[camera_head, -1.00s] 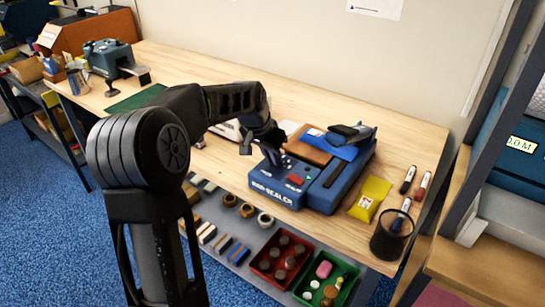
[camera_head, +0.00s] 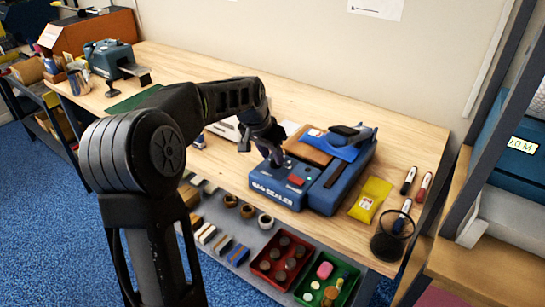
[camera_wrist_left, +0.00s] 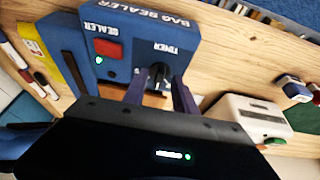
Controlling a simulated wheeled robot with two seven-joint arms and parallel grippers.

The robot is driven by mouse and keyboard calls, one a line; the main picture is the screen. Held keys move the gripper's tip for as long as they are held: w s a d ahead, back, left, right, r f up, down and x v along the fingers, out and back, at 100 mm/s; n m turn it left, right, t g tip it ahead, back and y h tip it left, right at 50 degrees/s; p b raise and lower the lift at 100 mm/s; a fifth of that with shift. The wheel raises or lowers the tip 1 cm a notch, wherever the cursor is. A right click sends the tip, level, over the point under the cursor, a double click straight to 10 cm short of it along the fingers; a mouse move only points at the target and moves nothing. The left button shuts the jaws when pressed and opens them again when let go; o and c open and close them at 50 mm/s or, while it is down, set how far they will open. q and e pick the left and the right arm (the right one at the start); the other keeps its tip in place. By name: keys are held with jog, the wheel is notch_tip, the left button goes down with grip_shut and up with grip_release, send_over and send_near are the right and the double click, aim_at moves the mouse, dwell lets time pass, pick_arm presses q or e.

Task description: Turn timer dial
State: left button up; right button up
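The blue bag sealer (camera_head: 283,189) stands on the wooden bench; its front panel also shows in the left wrist view (camera_wrist_left: 130,22). Its timer dial (camera_wrist_left: 158,73) is a dark round knob under the word TIMER, beside a lit red switch (camera_wrist_left: 107,48) and a green light. My left gripper (camera_head: 274,160) is over the panel's left part, hiding the dial in the head view. In the wrist view its fingers (camera_wrist_left: 158,86) are apart, one on each side of the dial, with visible gaps; contact cannot be told. My right gripper is not in view.
A blue pouch (camera_head: 345,147) lies on the sealer. A yellow packet (camera_head: 370,199), several markers and a dark mesh cup (camera_head: 391,236) are at the right. A white device (camera_wrist_left: 250,119) stands near the sealer. Red and green bins (camera_head: 282,258) sit on the shelf below.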

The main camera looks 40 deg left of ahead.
pick_arm(q)
jog(key=v, duration=0.6)
jog(key=shift+r+b, duration=0.15)
jog(key=shift+b, duration=0.15)
jog(key=shift+s, duration=0.15)
